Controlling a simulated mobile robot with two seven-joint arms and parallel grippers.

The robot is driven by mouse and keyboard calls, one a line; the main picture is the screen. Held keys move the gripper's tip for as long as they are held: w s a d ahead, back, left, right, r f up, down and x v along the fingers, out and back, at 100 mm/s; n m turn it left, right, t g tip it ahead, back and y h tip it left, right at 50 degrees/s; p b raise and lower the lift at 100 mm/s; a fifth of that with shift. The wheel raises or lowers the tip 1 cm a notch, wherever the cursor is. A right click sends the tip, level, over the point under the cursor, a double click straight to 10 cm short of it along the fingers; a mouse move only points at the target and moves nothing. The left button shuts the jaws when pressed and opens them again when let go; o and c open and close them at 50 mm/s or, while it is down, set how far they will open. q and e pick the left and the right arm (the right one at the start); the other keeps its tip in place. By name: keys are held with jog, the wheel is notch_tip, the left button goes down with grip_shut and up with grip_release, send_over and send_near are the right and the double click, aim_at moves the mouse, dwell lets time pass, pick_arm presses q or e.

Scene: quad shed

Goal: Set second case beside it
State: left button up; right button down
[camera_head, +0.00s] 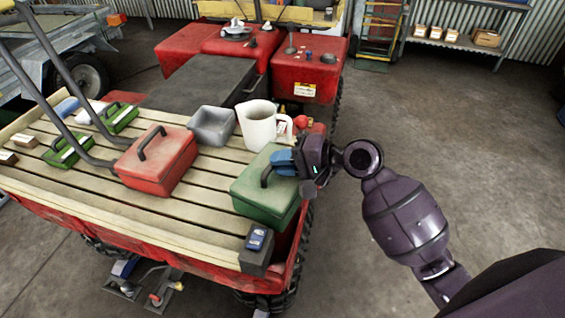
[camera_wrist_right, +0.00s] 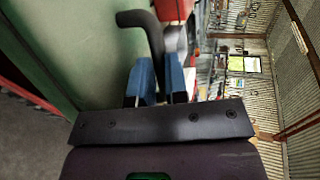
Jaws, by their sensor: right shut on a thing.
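A large green case (camera_head: 262,205) with a dark handle is at the near right corner of the slatted wooden deck (camera_head: 205,213). My right gripper (camera_head: 283,160) has its blue fingers at this handle, shut on it. In the right wrist view the fingers (camera_wrist_right: 158,82) close around the dark handle (camera_wrist_right: 152,35), with the green case (camera_wrist_right: 85,45) to the left. I cannot tell whether the case touches the slats. A red case (camera_head: 160,165) with a dark handle stands on the deck, left of the green case and apart from it. My left gripper is not in view.
A white jug (camera_head: 256,128) and a grey tub (camera_head: 212,127) stand behind the cases. Two smaller green cases (camera_head: 68,150) (camera_head: 120,116) sit at the left. A blue item (camera_head: 257,239) lies on the near corner block. The floor (camera_head: 445,130) at right is clear.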

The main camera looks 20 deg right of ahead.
jog(key=shift+f, duration=0.15)
jog(key=c, duration=1.1)
grip_release()
